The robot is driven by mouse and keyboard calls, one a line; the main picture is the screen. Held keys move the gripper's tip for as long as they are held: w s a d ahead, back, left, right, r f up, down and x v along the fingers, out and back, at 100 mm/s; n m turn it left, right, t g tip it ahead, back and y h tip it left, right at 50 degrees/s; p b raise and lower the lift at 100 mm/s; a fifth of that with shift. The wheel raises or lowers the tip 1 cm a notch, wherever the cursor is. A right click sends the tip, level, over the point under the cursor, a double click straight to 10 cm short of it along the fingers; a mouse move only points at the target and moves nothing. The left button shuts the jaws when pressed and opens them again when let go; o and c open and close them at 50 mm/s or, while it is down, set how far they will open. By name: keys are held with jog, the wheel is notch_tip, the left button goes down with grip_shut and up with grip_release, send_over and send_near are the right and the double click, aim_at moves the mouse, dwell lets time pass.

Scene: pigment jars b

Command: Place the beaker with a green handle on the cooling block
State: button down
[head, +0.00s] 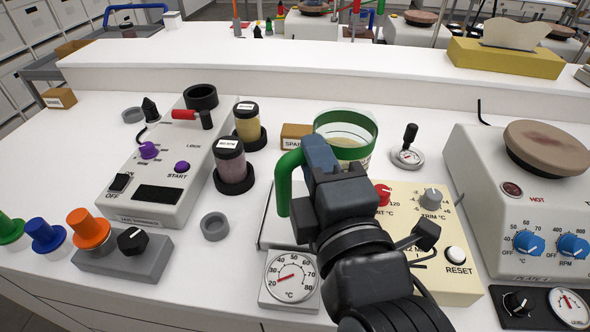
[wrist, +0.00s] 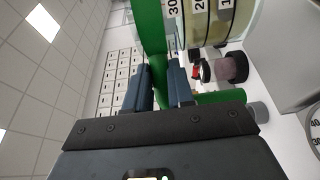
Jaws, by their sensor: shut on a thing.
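The beaker (head: 368,150) is clear glass with a green rim, a green handle (head: 284,188) and pale contents. My gripper (head: 318,158) is shut on the green handle, and the arm hides much of the beaker's lower part. In the wrist view, the handle (wrist: 150,28) passes between the fingers (wrist: 157,80), beside the marked glass of the beaker (wrist: 200,22). A pale flat-edged block (head: 270,222) shows partly below the handle, behind a dial gauge; it may be the cooling block, but I cannot tell. Whether the beaker touches anything below is hidden.
A beige control box (head: 455,268) stands right of my gripper, and a hotplate (head: 480,190) further right. Two dark-lidded jars (head: 231,165) (head: 246,122) stand left of the beaker. A dial gauge (head: 290,278) stands in front. A grey ring (head: 214,226) lies left.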

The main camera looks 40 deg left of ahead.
jog(key=w+d+r+b, duration=0.1)
jog(key=w+d+r, duration=0.2)
jog(key=d+r, duration=0.3)
jog(key=n+g+y, duration=0.3)
jog(key=n+g, duration=0.1)
jog(key=g, duration=0.2)
send_over(284, 204)
jog(key=d, duration=0.2)
jog(key=f, duration=0.3)
jog(key=shift+s+a+f+p, duration=0.1)
jog(key=shift+a+f+p, duration=0.1)
jog(key=shift+f+p, duration=0.15)
jog(key=shift+n, duration=0.3)
jog(key=shift+s+a+f+b, duration=0.1)
jog(key=shift+f+b, duration=0.5)
jog(key=shift+f, duration=1.15)
jog(key=shift+s+a+f+b, duration=0.1)
jog(key=shift+f+b, duration=0.5)
jog(key=shift+f, duration=1.1)
jog(key=shift+f+b, duration=0.55)
jog(key=shift+b, duration=0.3)
jog(key=c, duration=0.9)
grip_release()
jog(key=shift+f, duration=0.15)
jog(key=shift+d, duration=0.15)
